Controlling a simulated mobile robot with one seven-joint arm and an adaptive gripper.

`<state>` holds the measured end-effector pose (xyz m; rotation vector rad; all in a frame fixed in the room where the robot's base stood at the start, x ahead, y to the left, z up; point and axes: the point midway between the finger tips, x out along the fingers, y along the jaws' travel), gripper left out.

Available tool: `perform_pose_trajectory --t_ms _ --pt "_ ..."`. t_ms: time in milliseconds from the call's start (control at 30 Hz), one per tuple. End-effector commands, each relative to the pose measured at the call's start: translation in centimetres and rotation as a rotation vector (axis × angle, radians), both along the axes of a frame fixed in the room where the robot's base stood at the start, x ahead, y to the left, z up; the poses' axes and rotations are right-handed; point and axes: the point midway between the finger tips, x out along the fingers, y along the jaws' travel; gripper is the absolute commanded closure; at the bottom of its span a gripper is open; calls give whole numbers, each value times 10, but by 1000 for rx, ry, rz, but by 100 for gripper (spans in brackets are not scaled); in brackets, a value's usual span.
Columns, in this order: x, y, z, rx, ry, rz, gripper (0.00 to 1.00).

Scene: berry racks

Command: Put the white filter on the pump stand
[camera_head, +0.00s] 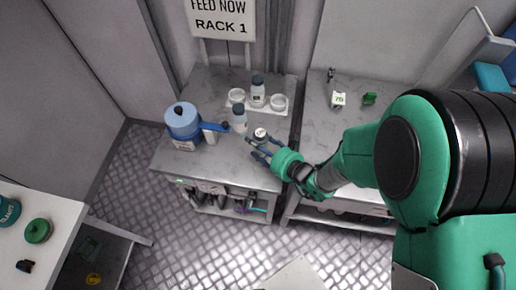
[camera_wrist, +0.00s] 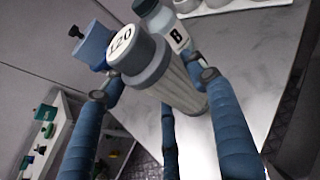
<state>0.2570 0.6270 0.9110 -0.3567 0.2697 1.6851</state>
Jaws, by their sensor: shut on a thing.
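My gripper (camera_head: 262,150) has its blue fingers closed around a pale filter (camera_head: 260,134) above the right front part of the left grey counter.
One bottle (camera_head: 239,118) stands close behind my gripper; another bottle (camera_head: 258,92) stands in a white rack (camera_head: 270,108).

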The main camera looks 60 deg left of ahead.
Motion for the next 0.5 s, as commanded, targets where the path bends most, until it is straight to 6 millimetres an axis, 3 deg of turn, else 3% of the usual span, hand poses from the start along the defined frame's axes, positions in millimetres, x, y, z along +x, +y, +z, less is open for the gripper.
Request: perform_pose_trajectory --t_ms 200,500 --pt "0 0 -25 -2 1 0 75" --pt "0 0 -27 -1 1 0 75"
